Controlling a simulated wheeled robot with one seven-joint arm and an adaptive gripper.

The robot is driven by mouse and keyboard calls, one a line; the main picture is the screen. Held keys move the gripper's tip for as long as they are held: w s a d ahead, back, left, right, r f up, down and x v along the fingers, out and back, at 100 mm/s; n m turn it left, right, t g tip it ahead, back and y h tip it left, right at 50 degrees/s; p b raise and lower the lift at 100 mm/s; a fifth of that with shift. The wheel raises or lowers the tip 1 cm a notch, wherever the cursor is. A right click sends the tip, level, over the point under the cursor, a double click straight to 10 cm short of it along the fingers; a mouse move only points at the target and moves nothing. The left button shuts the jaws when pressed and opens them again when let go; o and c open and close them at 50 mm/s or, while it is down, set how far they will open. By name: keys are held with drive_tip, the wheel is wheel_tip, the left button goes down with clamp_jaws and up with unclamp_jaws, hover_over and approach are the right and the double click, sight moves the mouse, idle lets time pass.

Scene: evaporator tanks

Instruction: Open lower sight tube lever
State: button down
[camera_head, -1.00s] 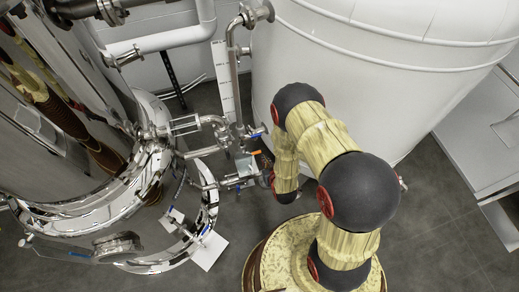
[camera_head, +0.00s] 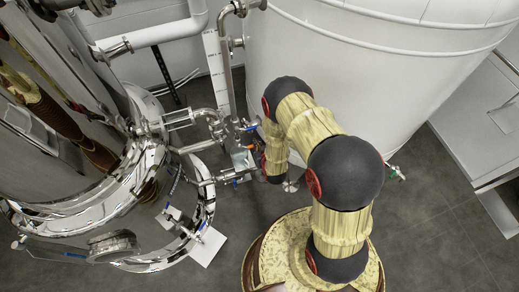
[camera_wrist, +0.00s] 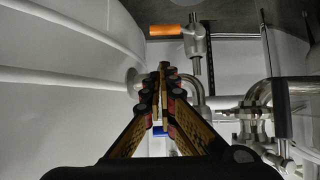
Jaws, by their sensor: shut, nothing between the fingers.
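An orange lever handle (camera_head: 248,148) shows near the foot of the upright steel sight tube (camera_head: 226,75), just left of my arm in the head view. In the wrist view the orange handle (camera_wrist: 166,30) lies level at the top, beside a steel valve body (camera_wrist: 195,42). My gripper (camera_wrist: 165,72) is shut and empty. Its tips appear below the orange handle in that picture, with a visible gap; depth is hard to judge. In the head view my arm hides most of the gripper. A blue handle (camera_head: 248,127) sits just above the orange one.
The large white tank (camera_head: 370,70) stands close behind my arm; its wall (camera_wrist: 60,90) fills the left of the wrist view. Steel piping (camera_wrist: 265,95) crowds the right there. A polished steel vessel (camera_head: 90,205) stands at left. Floor (camera_head: 430,230) is clear at lower right.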

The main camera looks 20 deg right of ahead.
drive_tip(key=w+f+b, duration=0.2)
drive_tip(key=w+f, duration=0.1)
drive_tip(key=f, duration=0.2)
drive_tip(key=shift+f, duration=0.25)
